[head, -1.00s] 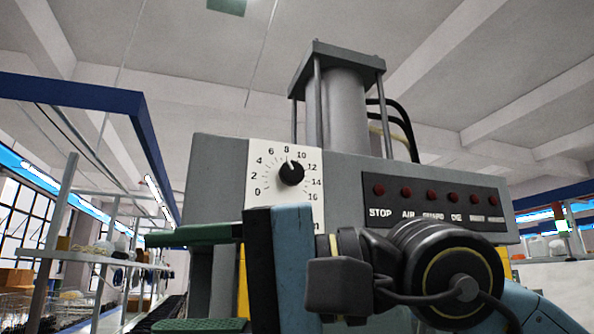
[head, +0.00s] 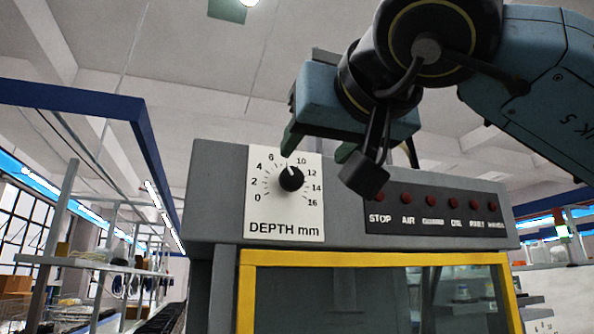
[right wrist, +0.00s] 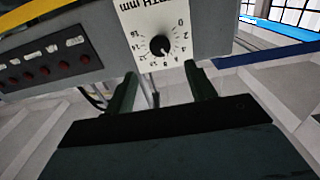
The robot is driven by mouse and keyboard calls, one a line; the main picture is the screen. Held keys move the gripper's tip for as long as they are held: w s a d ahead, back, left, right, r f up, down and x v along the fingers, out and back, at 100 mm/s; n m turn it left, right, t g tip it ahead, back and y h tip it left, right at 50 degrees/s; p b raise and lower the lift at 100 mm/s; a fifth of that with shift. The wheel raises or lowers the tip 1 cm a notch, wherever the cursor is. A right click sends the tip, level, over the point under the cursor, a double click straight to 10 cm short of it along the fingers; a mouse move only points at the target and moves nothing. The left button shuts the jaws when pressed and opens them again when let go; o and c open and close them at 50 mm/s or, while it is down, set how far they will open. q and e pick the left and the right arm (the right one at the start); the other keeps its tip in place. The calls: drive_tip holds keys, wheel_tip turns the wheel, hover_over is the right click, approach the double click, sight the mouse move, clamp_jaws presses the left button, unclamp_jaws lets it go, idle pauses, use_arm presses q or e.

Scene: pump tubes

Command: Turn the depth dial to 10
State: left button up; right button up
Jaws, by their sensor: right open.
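The depth dial is a black round knob (head: 291,178) on a white plate (head: 285,230) marked 0 to 16 and "DEPTH mm". Its white pointer line points up and slightly left, near where the 8 sits. My right gripper (head: 316,152) is open and empty, above and in front of the plate's top edge, with one finger covering the 8. In the right wrist view the knob (right wrist: 160,46) appears upside down, just beyond and between the two open fingers (right wrist: 160,70), apart from them. My left gripper is not in view.
A row of red buttons (head: 431,200) labelled STOP, AIR and others is on a dark panel right of the dial. A yellow-framed window (head: 375,258) lies below. Shelving (head: 95,262) stands at the left.

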sight(294, 175)
drive_tip(key=x, duration=0.8)
drive_tip(key=shift+w+a, duration=0.1)
drive_tip(key=shift+w, duration=0.2)
drive_tip(key=c, duration=0.9)
